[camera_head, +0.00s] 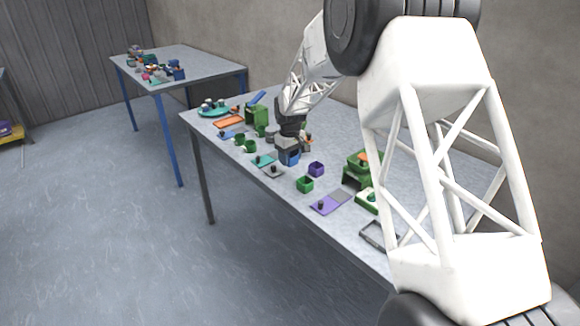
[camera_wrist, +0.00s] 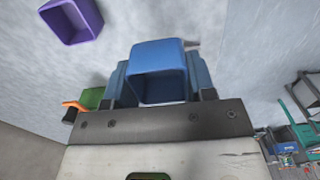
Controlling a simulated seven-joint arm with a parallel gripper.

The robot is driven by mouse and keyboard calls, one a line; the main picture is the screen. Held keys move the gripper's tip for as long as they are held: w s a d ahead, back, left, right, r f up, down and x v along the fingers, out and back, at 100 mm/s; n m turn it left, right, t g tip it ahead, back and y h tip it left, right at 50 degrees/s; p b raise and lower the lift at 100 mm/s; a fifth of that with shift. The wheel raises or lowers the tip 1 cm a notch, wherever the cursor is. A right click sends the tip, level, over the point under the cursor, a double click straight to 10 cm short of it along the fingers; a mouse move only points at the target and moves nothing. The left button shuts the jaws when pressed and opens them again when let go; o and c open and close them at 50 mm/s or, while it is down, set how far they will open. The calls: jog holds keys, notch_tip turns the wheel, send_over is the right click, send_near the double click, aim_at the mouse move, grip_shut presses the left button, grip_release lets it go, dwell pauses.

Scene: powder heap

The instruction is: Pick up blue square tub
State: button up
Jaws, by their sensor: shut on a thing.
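The blue square tub (camera_wrist: 160,54) is in the wrist view, between the two fingers of my gripper (camera_wrist: 160,82). Its open mouth faces the camera and it looks empty. My gripper is shut on it, with one finger against each side. In the head view the blue tub (camera_head: 290,158) shows small just below my gripper (camera_head: 288,146), over the middle of the near table. I cannot tell whether its base touches the table.
A purple tub (camera_head: 316,169) and a green tub (camera_head: 305,184) stand close to the right. Green cups (camera_head: 249,146) and flat lidded pieces (camera_head: 265,160) lie to the left. A green box (camera_head: 357,172) is farther right. A second table (camera_head: 190,59) with clutter stands behind.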

jog(key=shift+r, duration=1.5)
jog(key=shift+w, duration=0.1)
jog(key=shift+w+a, duration=0.25)
jog(key=shift+w, duration=0.25)
jog(key=shift+w+a, duration=0.2)
jog(key=shift+w, duration=0.3)
jog(key=w+a, duration=0.3)
jog(key=w, duration=0.3)
jog(key=w+a+f, duration=0.1)
jog(key=w+a, duration=0.1)
jog(key=w, duration=0.5)
jog(key=shift+a+f, duration=0.3)
jog(key=shift+a, duration=0.1)
jog(key=shift+f, duration=0.2)
jog(key=shift+f, duration=3)
jog(key=shift+f, duration=0.55)
